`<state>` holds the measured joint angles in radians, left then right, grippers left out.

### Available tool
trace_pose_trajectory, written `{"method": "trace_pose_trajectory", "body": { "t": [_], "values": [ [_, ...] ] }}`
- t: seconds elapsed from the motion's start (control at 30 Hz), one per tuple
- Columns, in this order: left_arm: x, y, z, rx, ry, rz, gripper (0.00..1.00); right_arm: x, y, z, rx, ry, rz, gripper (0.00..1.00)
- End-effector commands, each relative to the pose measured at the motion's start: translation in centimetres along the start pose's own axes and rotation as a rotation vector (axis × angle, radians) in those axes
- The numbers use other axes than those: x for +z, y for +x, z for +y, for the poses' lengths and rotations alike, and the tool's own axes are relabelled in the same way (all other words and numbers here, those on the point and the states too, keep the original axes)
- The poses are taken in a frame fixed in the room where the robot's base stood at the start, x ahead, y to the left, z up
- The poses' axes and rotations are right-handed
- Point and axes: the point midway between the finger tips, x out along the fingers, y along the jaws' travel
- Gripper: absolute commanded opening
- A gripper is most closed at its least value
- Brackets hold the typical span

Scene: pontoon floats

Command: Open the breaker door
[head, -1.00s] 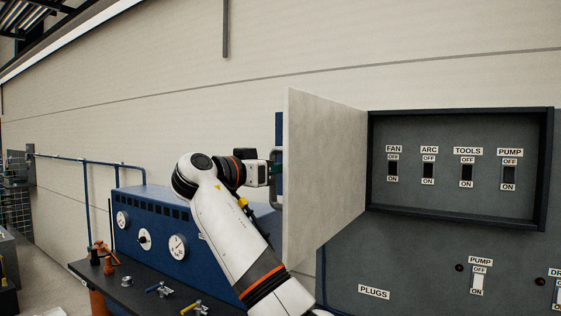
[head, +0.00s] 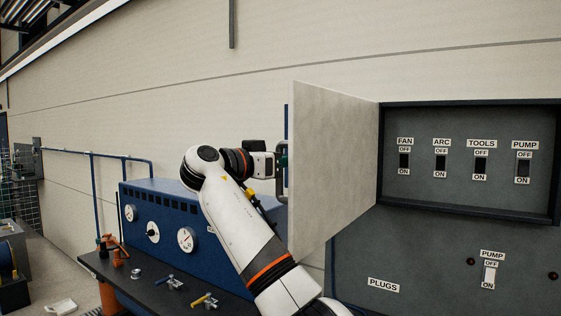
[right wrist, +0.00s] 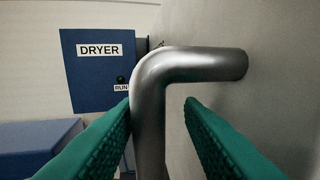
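The breaker door (head: 335,165) is a pale grey panel standing wide open, out from the left side of the dark breaker box (head: 465,206). Its metal handle shows in the right wrist view (right wrist: 150,105), on the door's outer face. My right gripper (right wrist: 158,103) has its green fingers on either side of the handle's bar. The left finger seems to touch the bar; a gap shows by the right finger, so it is open around the handle. In the head view, my right gripper (head: 281,162) is at the door's free edge, partly hidden. My left gripper is not in view.
The open box shows the FAN, ARC, TOOLS and PUMP switches (head: 480,165). A blue dryer unit (head: 165,215) with gauges stands on a dark bench (head: 140,285) behind my arm. Small fittings and an orange tool lie on the bench.

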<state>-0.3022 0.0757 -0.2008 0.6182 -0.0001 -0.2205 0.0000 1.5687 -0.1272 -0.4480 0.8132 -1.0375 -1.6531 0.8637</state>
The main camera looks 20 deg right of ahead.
Motion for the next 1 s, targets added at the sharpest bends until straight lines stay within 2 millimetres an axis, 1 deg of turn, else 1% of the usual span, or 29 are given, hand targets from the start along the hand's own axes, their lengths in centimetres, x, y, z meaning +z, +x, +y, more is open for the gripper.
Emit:
{"method": "trace_pose_trajectory", "body": {
  "t": [0.13, 0.23, 0.37, 0.5, 0.6, 0.7, 0.83, 1.0],
  "values": [
    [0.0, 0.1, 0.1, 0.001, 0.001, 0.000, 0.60, -0.2, -0.2, 0.1, 0.002, -0.001, 0.002, 0.34],
    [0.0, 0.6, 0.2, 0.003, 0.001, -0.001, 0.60, -0.3, -1.0, 0.1, 0.003, 0.000, 0.002, 0.34],
    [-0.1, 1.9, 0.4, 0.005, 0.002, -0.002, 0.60, -0.6, -3.1, 0.1, 0.006, 0.000, 0.001, 0.34],
    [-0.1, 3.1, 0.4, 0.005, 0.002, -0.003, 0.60, -0.5, -6.2, 0.0, 0.004, 0.000, 0.000, 0.34],
    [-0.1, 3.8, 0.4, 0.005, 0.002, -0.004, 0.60, -0.4, -8.3, 0.0, 0.003, 0.000, 0.001, 0.34],
    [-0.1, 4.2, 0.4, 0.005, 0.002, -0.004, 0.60, -0.2, -9.9, -0.1, 0.002, 0.000, 0.000, 0.34],
    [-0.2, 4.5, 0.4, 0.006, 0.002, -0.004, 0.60, -0.1, -11.3, -0.1, 0.000, 0.001, 0.001, 0.34],
    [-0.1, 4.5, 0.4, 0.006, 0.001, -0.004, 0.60, -0.1, -11.8, -0.2, -0.001, 0.000, 0.001, 0.34]
  ]
}}
